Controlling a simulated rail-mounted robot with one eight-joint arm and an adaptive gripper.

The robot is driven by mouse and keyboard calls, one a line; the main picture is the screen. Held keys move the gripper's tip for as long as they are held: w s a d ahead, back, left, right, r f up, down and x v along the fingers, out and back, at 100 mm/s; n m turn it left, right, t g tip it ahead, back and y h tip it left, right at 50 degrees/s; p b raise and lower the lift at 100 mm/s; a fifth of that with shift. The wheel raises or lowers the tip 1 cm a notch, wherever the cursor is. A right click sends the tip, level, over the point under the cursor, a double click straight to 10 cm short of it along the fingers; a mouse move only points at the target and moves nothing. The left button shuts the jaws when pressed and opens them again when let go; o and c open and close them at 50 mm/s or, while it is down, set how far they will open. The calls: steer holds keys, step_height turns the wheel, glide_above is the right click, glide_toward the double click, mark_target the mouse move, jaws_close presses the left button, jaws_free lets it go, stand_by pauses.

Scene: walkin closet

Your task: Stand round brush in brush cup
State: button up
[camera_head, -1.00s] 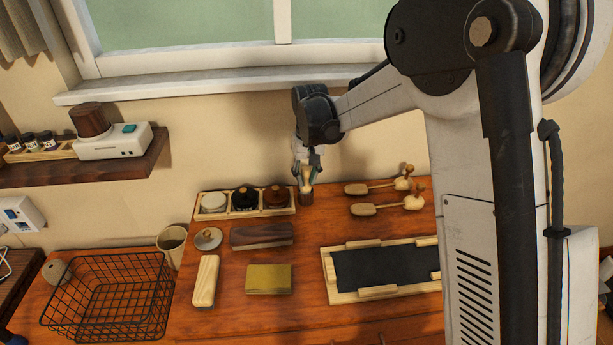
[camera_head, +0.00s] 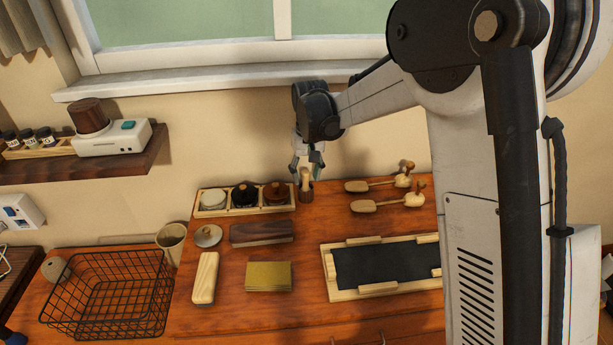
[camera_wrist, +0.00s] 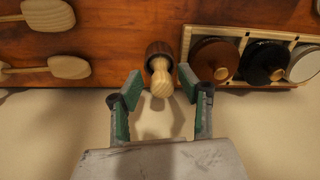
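The round brush (camera_head: 305,179) stands in the small dark wooden brush cup (camera_head: 306,194) on the desk near the wall, with its pale wooden handle pointing up. In the wrist view the handle (camera_wrist: 160,80) rises out of the brown cup (camera_wrist: 158,50). The brush's lower end is hidden inside the cup. My gripper (camera_head: 307,167) is just above the handle. In the wrist view its green-padded fingers are spread on either side of the handle, with a gap on both sides.
A wooden tray (camera_head: 214,213) with several lidded jars sits directly left of the cup. Two wooden shoe trees (camera_head: 362,206) lie to the right. A dark mat (camera_head: 385,266) in a wooden frame, a brown block (camera_head: 262,233) and a wire basket (camera_head: 106,296) are nearer the front.

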step_height(320, 180, up, 11)
steer(key=shift+s+d+r, duration=0.15)
steer(key=shift+d+r, duration=0.05)
stand_by(0.6)
steer(key=s+d+r+m+t, duration=0.1)
steer(key=s+d+r+t, duration=0.1)
steer(key=s+d+r, duration=0.35)
steer(key=s+d+r+m+t, duration=0.1)
steer(key=s+d+r, duration=0.2)
steer(key=s+d, duration=0.55)
steer(key=s+d+f+t, duration=0.2)
steer(key=s, duration=0.7)
steer(key=s+d+f+m+t, duration=0.1)
steer(key=s+d+f+t, duration=0.1)
steer(key=s, duration=0.7)
steer(key=shift+d+f+m, duration=0.3)
steer(key=shift+d+f, duration=0.4)
steer(key=shift+f, duration=0.1)
